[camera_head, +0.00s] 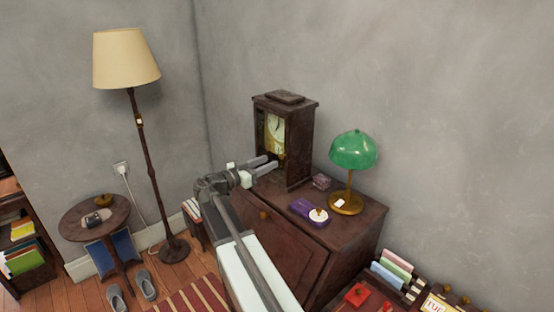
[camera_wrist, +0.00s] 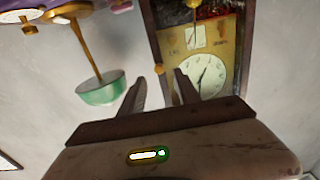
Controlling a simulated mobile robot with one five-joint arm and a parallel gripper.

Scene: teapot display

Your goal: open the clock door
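The clock (camera_head: 300,145) is a dark wooden case standing on the cabinet, with a pale round dial in its front. In the wrist view it appears upside down, with the dial (camera_wrist: 203,75) and a yellow face plate inside a dark frame. A small brass-coloured knob (camera_wrist: 158,69) shows at the left edge of that frame. My gripper (camera_head: 272,167) is in front of the lower part of the clock. Its two fingers (camera_wrist: 160,90) are apart, and the knob shows in the gap, seemingly just beyond the tips. I see nothing held. The door appears closed, though its glass is hard to make out.
A green lamp (camera_head: 353,150) stands right of the clock on the cabinet (camera_head: 345,238). A purple item (camera_head: 301,208) with a white round piece and a small purple box (camera_head: 321,181) lie near it. A floor lamp (camera_head: 127,60) stands at left.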

